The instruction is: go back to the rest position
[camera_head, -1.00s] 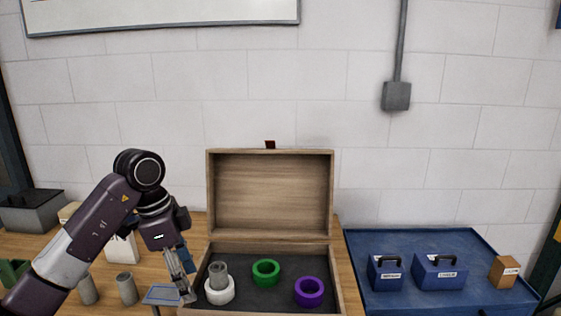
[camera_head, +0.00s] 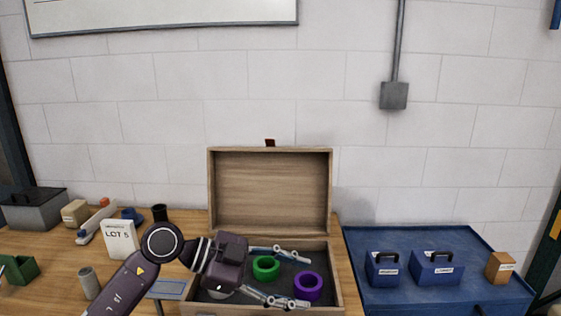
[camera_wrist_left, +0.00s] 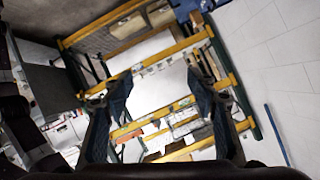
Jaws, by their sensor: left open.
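My left gripper (camera_head: 303,279) is open and empty in the head view. It is above the open wooden box (camera_head: 334,268), its two spread fingers pointing right. Its fingers also show in the left wrist view (camera_wrist_left: 148,88), apart with nothing between them. A green ring (camera_head: 265,267) and a purple ring (camera_head: 308,287) lie in the box, seen past the fingers. A sliver of a white ring (camera_head: 221,293) shows under my wrist; the grey piece seen in it earlier is hidden. My right gripper is in neither view.
A white LOT 5 card (camera_head: 119,240), a grey cylinder (camera_head: 89,283) and a green bin (camera_head: 19,270) are on the wooden table at left. Blue cases (camera_head: 436,268) and a brown box (camera_head: 500,267) sit on a blue surface at right. The wrist view shows yellow-beamed racking (camera_wrist_left: 165,50).

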